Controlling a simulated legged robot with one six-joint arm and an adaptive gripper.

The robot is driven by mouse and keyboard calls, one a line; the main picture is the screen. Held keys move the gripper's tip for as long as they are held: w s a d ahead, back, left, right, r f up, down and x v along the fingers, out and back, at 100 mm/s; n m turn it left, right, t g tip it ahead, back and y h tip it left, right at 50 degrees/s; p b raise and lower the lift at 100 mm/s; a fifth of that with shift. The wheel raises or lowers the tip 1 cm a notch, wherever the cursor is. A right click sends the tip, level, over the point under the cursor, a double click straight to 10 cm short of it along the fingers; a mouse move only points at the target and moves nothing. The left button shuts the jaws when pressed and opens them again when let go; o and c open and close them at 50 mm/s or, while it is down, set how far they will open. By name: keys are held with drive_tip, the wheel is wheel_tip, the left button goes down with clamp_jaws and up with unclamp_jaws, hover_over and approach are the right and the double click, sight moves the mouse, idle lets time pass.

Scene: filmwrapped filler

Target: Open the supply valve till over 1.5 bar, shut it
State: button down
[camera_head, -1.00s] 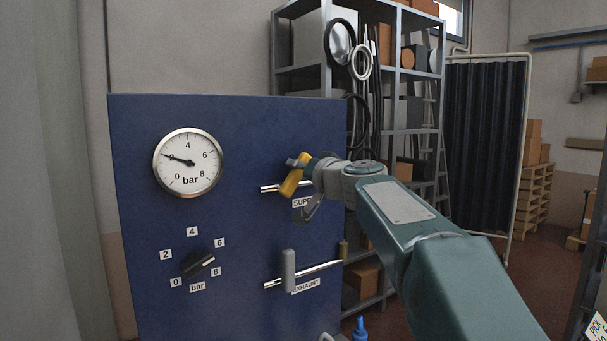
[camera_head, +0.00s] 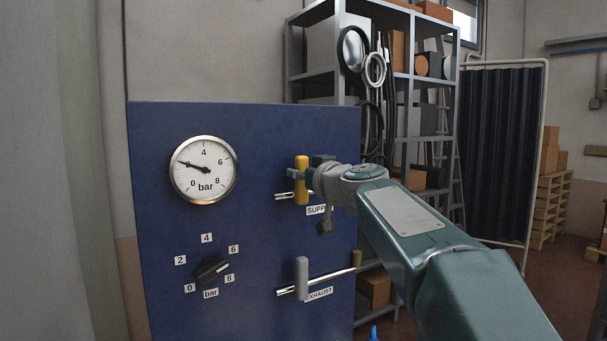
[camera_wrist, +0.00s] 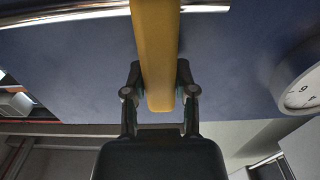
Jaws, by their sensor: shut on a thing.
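The yellow supply valve handle (camera_head: 301,185) stands upright across its silver pipe on the blue panel (camera_head: 150,220). The SUPPLY label (camera_head: 316,210) is partly hidden by my arm. My gripper (camera_head: 306,175) is shut on the handle; in the wrist view the fingers (camera_wrist: 160,95) lie on either side of the yellow handle (camera_wrist: 156,50), near its end. The pressure gauge (camera_head: 203,182) has its needle pointing left and slightly up, around the 2 mark, whose numeral it hides. The grey exhaust handle (camera_head: 302,278) stands upright across its pipe, below the supply valve.
A black knob (camera_head: 212,268) with a 0 to 8 bar scale sits under the gauge, its white line toward the right between 6 and 8. A shelf rack (camera_head: 411,100) stands behind the panel. A dark curtain (camera_head: 495,150) and pallets (camera_head: 549,210) are farther right.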

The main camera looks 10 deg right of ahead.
drive_tip(key=shift+f, duration=0.35)
drive_tip(key=shift+c, duration=2)
unclamp_jaws()
drive_tip(key=shift+w, duration=0.1)
drive_tip(key=shift+a+r, duration=0.1)
drive_tip(key=shift+r, duration=0.1)
drive_tip(key=shift+s, duration=0.4)
drive_tip(key=v, duration=1.1)
drive_tip(key=shift+s, duration=0.1)
